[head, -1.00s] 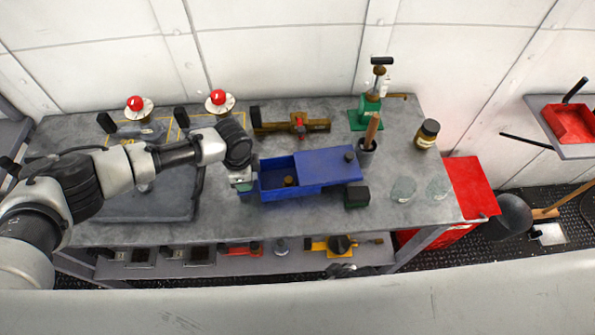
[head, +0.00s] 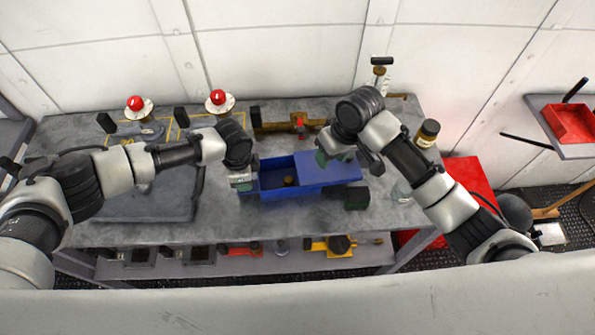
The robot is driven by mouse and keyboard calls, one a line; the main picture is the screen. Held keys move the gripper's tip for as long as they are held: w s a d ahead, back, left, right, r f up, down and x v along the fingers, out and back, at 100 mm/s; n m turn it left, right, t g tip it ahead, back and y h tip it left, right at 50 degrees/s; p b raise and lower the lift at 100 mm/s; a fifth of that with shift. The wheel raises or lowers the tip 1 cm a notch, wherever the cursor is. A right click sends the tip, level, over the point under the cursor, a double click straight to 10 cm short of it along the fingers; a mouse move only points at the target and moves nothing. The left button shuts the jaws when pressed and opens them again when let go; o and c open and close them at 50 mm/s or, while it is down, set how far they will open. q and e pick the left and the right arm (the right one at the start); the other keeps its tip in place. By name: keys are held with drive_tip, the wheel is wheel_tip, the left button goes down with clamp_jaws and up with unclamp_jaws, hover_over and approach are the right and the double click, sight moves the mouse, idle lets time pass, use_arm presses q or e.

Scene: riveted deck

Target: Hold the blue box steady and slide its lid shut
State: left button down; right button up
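The blue box (head: 275,188) sits on the grey workbench, its left part uncovered with a small brownish object (head: 289,181) inside. Its blue lid (head: 318,176) covers the right part and sticks out to the right. My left gripper (head: 243,185) is at the box's left end, touching or very close to it; its fingers are too hidden to tell whether they grip the wall. My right gripper (head: 335,160) is over the right part of the lid and hides the dark knob there. Whether it is open or touches the lid cannot be made out.
A dark green block (head: 357,197) lies just right of the box's front. A brown clamp-like tool (head: 285,125) lies behind it. Two red buttons (head: 135,103) stand at the back left. A dark-lidded jar (head: 428,133) stands behind my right arm.

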drive_tip(key=w+d+r+m+h, duration=0.3)
drive_tip(key=w+d+r+m, duration=0.1)
drive_tip(key=d+r, duration=0.2)
wheel_tip(320, 180, down, 12)
drive_tip(key=shift+f, duration=0.1)
idle(0.4)
drive_tip(key=c, duration=0.7)
drive_tip(key=shift+o, duration=0.2)
drive_tip(key=shift+a, duration=0.2)
